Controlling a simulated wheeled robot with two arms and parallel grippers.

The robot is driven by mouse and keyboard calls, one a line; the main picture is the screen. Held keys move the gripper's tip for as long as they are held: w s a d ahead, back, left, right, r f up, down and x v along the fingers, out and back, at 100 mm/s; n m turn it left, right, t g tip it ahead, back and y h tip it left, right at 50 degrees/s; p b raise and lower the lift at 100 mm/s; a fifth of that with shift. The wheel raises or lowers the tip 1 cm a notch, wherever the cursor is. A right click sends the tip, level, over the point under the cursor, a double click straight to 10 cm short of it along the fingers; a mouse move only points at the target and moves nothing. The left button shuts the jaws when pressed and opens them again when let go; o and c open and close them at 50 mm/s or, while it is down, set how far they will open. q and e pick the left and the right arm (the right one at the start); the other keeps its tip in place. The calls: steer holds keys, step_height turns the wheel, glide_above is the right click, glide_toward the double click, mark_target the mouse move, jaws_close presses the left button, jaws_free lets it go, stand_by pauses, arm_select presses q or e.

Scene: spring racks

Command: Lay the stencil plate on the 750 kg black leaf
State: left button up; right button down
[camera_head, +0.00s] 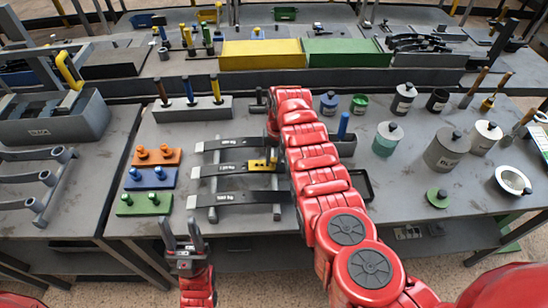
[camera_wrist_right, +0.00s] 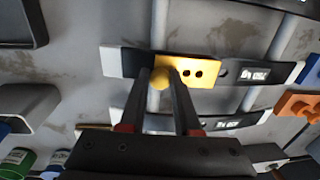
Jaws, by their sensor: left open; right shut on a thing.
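The yellow stencil plate (camera_head: 262,165) has a small knob and dark holes. It lies flat over the right part of the middle black leaf (camera_head: 225,169), whose small label appears to read 750 kg. In the right wrist view the plate (camera_wrist_right: 200,70) covers part of that leaf, beside its label; I cannot tell whether it fully touches. My right gripper (camera_wrist_right: 160,76) is shut on the plate's round knob. The upper leaf (camera_head: 227,143) and lower leaf (camera_head: 233,198) carry other labels. My left gripper (camera_head: 182,236) is open and empty at the table's front edge.
Orange (camera_head: 157,157), blue (camera_head: 150,178) and green (camera_head: 143,204) blocks with knobs stand left of the rack. A grey holder (camera_head: 192,108) with several handled tools is behind it. Several pots and canisters (camera_head: 447,150) stand at right. My right arm hides the rack's right side.

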steer(key=shift+f, duration=0.3)
steer(key=shift+c, duration=0.3)
jaws_free()
steer(key=shift+r, duration=0.1)
steer(key=shift+r+p, duration=1)
steer(key=shift+r, duration=0.45)
step_height(320, 180, up, 2)
steer(key=shift+p, duration=0.6)
steer(key=shift+r+p, duration=0.45)
steer(key=shift+r, duration=0.6)
steer(key=shift+f, duration=0.1)
